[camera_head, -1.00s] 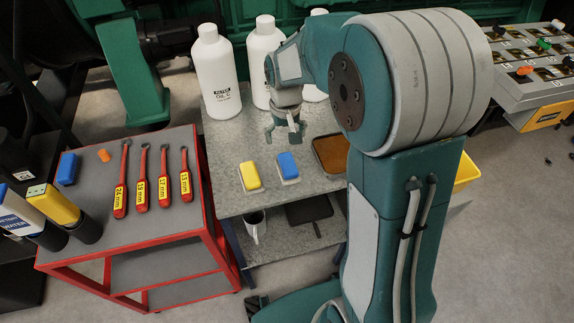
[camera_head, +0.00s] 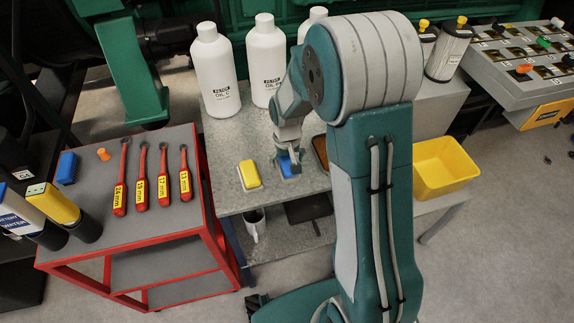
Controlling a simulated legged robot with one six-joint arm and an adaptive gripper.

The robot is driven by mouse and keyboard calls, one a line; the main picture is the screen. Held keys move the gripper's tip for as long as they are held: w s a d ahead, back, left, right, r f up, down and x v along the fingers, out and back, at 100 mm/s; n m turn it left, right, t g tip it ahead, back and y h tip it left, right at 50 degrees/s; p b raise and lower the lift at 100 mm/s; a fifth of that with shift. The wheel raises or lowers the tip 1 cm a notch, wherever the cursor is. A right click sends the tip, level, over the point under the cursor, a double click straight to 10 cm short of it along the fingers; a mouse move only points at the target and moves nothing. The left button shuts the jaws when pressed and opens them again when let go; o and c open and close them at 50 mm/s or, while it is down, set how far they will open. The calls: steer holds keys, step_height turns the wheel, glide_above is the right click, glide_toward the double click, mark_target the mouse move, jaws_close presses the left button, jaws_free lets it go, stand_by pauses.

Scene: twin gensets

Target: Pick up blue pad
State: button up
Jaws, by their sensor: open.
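The blue pad (camera_head: 286,164) lies on a light base on the grey metal table (camera_head: 232,202). My gripper (camera_head: 288,157) is right above it with its fingers down around or beside the pad; I cannot tell whether they touch it. The gripper is open. My wrist and fingers hide part of the pad. A yellow pad (camera_head: 250,174) on a similar light base lies just left of it, apart from my gripper.
White oil bottles (camera_head: 216,75) stand at the table's back. A brown tray (camera_head: 320,151) is partly hidden by my arm. A red cart (camera_head: 165,237) with several wrenches stands left. A yellow bin (camera_head: 442,168) is at right. A mug (camera_head: 254,226) sits on the lower shelf.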

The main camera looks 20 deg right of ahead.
mark_target(287, 161)
steer(key=c, duration=1.3)
steer(key=shift+r, duration=0.5)
steer(key=shift+c, duration=0.2)
step_height(287, 161, up, 3)
steer(key=shift+f, duration=0.2)
steer(key=s+r, duration=0.9)
steer(key=s, duration=0.5)
steer(key=shift+r, duration=0.25)
